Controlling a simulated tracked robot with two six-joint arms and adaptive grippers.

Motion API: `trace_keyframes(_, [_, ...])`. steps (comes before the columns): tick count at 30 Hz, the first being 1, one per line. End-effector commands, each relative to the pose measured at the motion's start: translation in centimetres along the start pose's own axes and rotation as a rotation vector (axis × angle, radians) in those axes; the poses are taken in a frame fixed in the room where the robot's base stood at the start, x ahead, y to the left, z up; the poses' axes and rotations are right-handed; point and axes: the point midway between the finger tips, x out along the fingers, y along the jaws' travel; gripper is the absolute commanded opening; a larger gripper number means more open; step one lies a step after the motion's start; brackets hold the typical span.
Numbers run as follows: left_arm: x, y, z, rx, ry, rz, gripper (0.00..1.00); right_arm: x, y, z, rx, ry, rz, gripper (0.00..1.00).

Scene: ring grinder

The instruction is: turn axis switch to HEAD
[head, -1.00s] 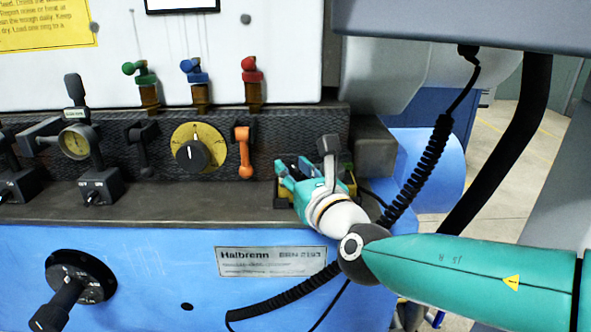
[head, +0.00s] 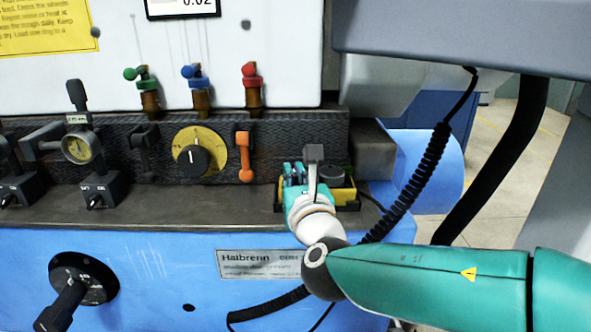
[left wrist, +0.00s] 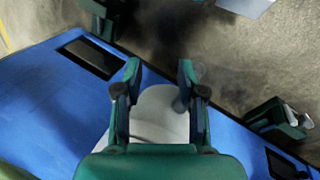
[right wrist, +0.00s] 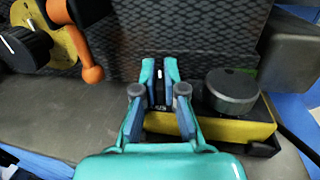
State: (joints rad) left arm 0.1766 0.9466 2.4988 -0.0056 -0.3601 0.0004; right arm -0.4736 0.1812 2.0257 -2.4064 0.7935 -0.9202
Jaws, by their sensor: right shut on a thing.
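A yellow control box (right wrist: 215,130) sits on the machine ledge at the right; it shows in the head view too (head: 345,196). My right gripper (right wrist: 160,80) is at its left part, with its fingers closed about a small black switch with a white mark (right wrist: 159,88), which appears to be the axis switch. The fingers hide most of it, and no position lettering can be read. In the head view my right gripper (head: 294,172) comes from the front. My left gripper (left wrist: 160,75) is open and empty in the left wrist view.
A grey round knob (right wrist: 232,88) stands on the box, right of my fingers. A yellow dial with a black knob (head: 197,157) and an orange lever (head: 243,157) are to the left. A coiled black cable (head: 410,185) hangs at the right.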

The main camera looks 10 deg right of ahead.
Motion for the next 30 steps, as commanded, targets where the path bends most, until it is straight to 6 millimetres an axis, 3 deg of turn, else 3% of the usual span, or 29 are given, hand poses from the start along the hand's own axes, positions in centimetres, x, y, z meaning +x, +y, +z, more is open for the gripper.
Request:
trace_keyframes(14, [-3.5,1.2,0.0,0.000,0.000,0.000,0.40,0.1,0.5,0.3,-0.004,0.003,-0.441,0.00])
trace_keyframes(30, [-10.5,3.8,0.1,0.000,0.000,0.000,0.40,0.2,0.4,0.6,-0.002,0.002,-0.909,0.00])
